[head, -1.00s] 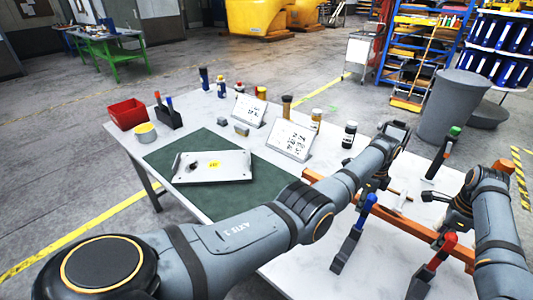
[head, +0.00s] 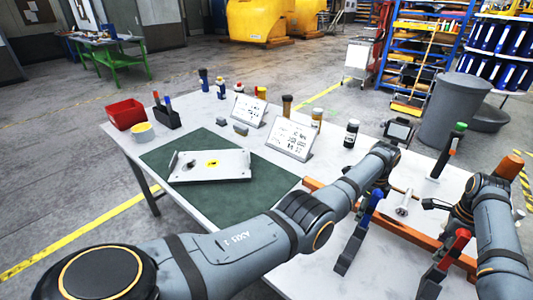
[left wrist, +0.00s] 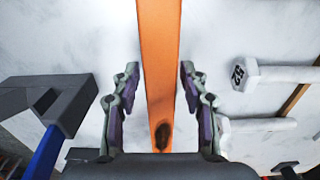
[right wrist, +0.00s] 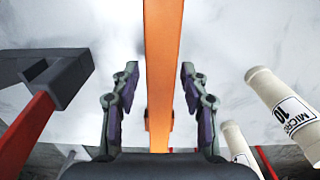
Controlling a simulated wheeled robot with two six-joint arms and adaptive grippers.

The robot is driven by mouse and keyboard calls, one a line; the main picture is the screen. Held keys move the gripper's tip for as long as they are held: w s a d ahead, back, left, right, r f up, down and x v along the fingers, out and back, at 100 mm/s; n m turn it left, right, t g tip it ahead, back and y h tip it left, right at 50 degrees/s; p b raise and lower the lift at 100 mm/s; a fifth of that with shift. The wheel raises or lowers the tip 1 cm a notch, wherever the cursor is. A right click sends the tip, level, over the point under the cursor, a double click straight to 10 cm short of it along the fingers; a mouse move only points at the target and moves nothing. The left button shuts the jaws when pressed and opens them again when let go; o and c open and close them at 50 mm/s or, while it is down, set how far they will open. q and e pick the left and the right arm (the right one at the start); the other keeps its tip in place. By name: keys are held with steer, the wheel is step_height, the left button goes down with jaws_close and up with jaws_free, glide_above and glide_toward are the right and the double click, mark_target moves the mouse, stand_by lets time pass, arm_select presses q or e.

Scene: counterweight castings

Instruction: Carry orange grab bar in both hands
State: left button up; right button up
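The orange grab bar (head: 418,237) lies along the right part of the white table, partly hidden by my arms in the head view. In the left wrist view the bar (left wrist: 159,40) runs between the fingers of my left gripper (left wrist: 160,75), which is open with a gap on both sides. In the right wrist view the bar (right wrist: 162,40) likewise runs between the fingers of my right gripper (right wrist: 160,75), also open and apart from it. In the head view my arms largely hide both grippers.
A blue-handled tool (head: 359,232) and a red-handled tool (head: 442,264) stand close to the bar. Pale cylindrical parts (right wrist: 288,115) lie beside it. A metal plate (head: 210,166) rests on the green mat (head: 265,190). A dark jar (head: 351,134) stands behind the bar.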

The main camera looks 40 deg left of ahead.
arm_select(q)
steer(key=shift+s+r, duration=0.1)
arm_select(e)
steer(key=shift+s+r, duration=0.1)
arm_select(q)
steer(key=shift+r, duration=0.1)
step_height(320, 180, up, 12)
arm_select(e)
step_height(320, 180, up, 7)
steer(key=shift+r, duration=0.2)
stand_by(0.5)
stand_by(0.3)
